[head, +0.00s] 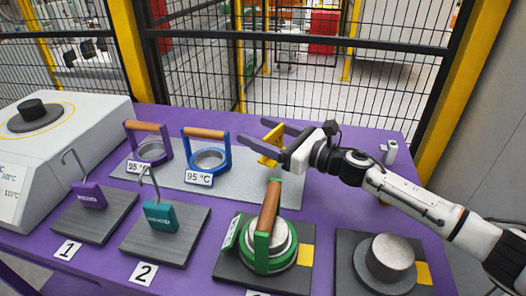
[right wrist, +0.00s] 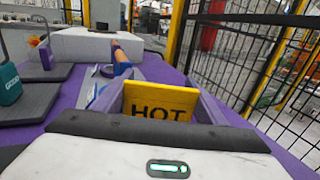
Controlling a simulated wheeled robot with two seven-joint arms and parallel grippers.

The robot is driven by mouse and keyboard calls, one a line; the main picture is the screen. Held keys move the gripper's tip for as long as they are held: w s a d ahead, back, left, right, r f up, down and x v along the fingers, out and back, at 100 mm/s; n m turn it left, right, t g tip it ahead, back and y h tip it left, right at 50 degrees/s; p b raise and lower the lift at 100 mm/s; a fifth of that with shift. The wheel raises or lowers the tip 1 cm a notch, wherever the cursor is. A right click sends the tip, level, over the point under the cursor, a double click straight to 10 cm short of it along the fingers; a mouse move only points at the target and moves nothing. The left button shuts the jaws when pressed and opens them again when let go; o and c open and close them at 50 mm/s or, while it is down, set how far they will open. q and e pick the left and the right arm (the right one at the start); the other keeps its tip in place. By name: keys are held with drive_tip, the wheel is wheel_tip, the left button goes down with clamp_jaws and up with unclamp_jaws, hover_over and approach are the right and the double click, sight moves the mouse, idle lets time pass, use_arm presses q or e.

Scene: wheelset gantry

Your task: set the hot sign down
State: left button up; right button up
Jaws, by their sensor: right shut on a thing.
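The yellow hot sign (head: 271,146) is between the fingers of my right gripper (head: 258,135), above the back part of the purple table. In the right wrist view the sign (right wrist: 160,102) faces me, its black word HOT partly cut off at the bottom by my gripper body. My right gripper is shut on it. In the head view it is held over the grey plate, behind the green ring with the brown handle (head: 266,212). My left gripper is not in view.
Two ring tools with brown handles, one purple (head: 148,150) and one blue (head: 207,160), stand on a grey plate (head: 283,205). Padlocks, purple (head: 89,195) and teal (head: 160,217), rest on dark boards. A metal cylinder (head: 388,262) sits front right. A mesh fence (head: 300,75) stands behind.

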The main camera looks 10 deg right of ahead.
wheel_tip(320, 180, down, 4)
drive_tip(key=shift+b, duration=0.45)
drive_tip(key=shift+f, duration=0.15)
drive_tip(key=o, duration=1.1)
drive_tip(key=shift+c, duration=0.2)
